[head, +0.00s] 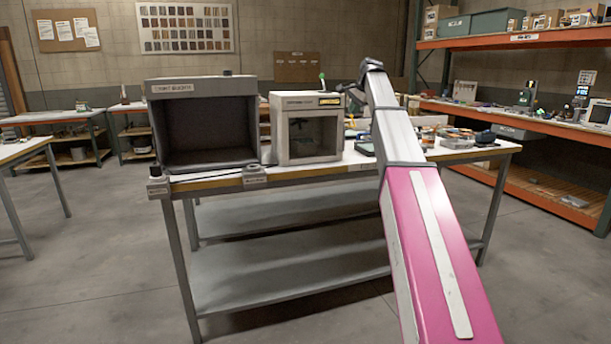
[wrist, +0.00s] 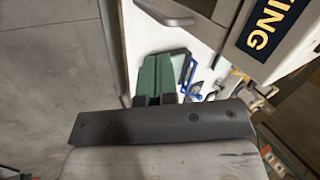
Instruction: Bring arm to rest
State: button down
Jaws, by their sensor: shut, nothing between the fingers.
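My gripper (wrist: 161,68) shows in the wrist view as two green fingers side by side beyond a dark bar, shut with nothing between them. It is above the white bench top, left of a light cabinet with a dark label ending in "ING". In the head view my arm, pink then grey, reaches up from the lower right and bends over the workbench (head: 330,172). The gripper end lies near the right side of the small light cabinet (head: 280,131), and its fingers are not clear there.
A larger dark open-front booth (head: 207,159) stands on the bench's left. Several small items lie on the bench to the right of my arm. An orange-beamed rack (head: 535,110) with stocked shelves stands at the right. Open floor (head: 85,260) lies to the left.

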jog(key=s+f+n+g, duration=0.15)
jog(key=s+f, duration=0.35)
jog(key=f, duration=0.7)
jog(key=s+f+n+h, duration=0.15)
jog(key=s+f, duration=0.35)
jog(key=f, duration=0.6)
jog(key=s+f+n+g, duration=0.15)
jog(key=s+f, duration=0.45)
jog(key=f, duration=0.6)
jog(key=s+f+n+g+h, duration=0.1)
jog(key=s+f+n, duration=0.5)
jog(key=s+f, duration=1.6)
jog(key=s, duration=0.4)
jog(key=shift+s+a+f+g, duration=0.25)
jog(key=shift+a+f+g, duration=0.1)
jog(key=shift+g, duration=0.05)
